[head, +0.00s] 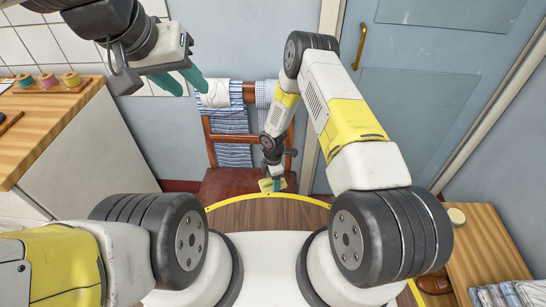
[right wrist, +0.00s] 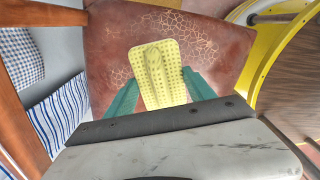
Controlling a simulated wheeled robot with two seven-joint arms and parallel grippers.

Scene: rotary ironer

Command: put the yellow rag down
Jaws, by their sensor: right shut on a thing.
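The yellow rag (right wrist: 155,72) is a dotted yellow cloth between the green fingers of my right gripper (right wrist: 160,92) in the right wrist view. The gripper is shut on it, with the brown cracked chair seat (right wrist: 214,45) behind it. I cannot tell whether the rag touches the seat. In the head view the rag (head: 266,185) shows small at my right gripper (head: 274,184), over the front of the seat (head: 225,184). My left gripper (head: 187,82) is raised at the upper left, its green fingers apart and empty.
Striped and white cloths (head: 232,120) hang on the chair back. A wooden counter (head: 50,118) with several coloured spools stands at the left. A wooden surface (head: 484,245) with folded cloths is at the right. A blue door (head: 425,90) is behind.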

